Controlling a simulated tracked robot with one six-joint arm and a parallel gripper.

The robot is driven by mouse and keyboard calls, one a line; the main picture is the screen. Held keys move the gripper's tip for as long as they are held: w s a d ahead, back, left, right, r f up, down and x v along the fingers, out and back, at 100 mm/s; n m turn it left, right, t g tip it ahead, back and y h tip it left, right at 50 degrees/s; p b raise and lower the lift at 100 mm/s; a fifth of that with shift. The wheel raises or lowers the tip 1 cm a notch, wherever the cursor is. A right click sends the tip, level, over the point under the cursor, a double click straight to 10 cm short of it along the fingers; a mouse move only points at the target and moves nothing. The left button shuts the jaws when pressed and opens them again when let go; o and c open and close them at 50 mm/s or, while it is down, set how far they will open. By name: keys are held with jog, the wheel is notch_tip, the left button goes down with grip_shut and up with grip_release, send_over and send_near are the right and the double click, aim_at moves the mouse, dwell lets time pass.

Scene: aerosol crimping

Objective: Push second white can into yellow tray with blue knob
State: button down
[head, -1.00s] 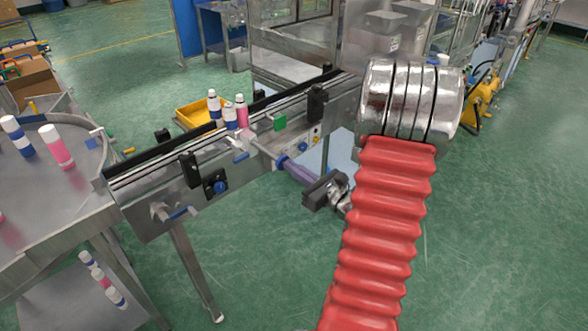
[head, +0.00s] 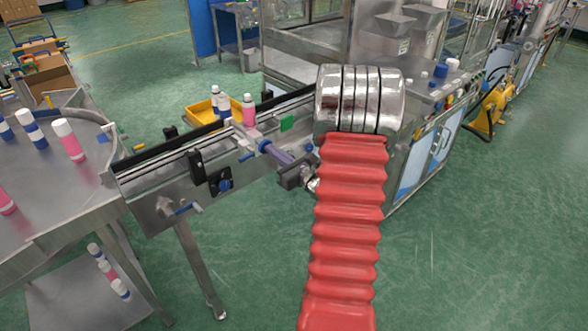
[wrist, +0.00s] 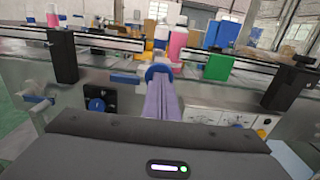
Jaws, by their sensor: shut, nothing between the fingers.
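The yellow tray (head: 203,110) is on the far side of the conveyor. Two white cans with blue bands stand close together at it: one farther (head: 215,96) and one nearer (head: 224,105). The conveyor edge and pusher hide their bases, so I cannot tell whether the nearer one is fully inside. The blue knob (head: 264,146) is on the near end of a pusher crossing the conveyor; it also shows in the wrist view (wrist: 158,72). My gripper (head: 269,150) is shut and empty, its purple fingertips at the knob, apparently touching it.
A pink can (head: 249,109) stands right of the pusher, with a green block (head: 287,123) farther right. Black clamps (head: 195,163) line the conveyor. A round steel table (head: 60,185) with more cans is at left. Green floor is open at right.

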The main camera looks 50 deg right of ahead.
jog(key=shift+w+r, duration=0.1)
jog(key=shift+w, duration=0.55)
jog(key=shift+d, duration=0.1)
jog(key=s+a, duration=0.2)
jog(key=s, duration=1.2)
jog(key=shift+f, duration=0.2)
jog(key=shift+s, duration=0.1)
dwell(0.5)
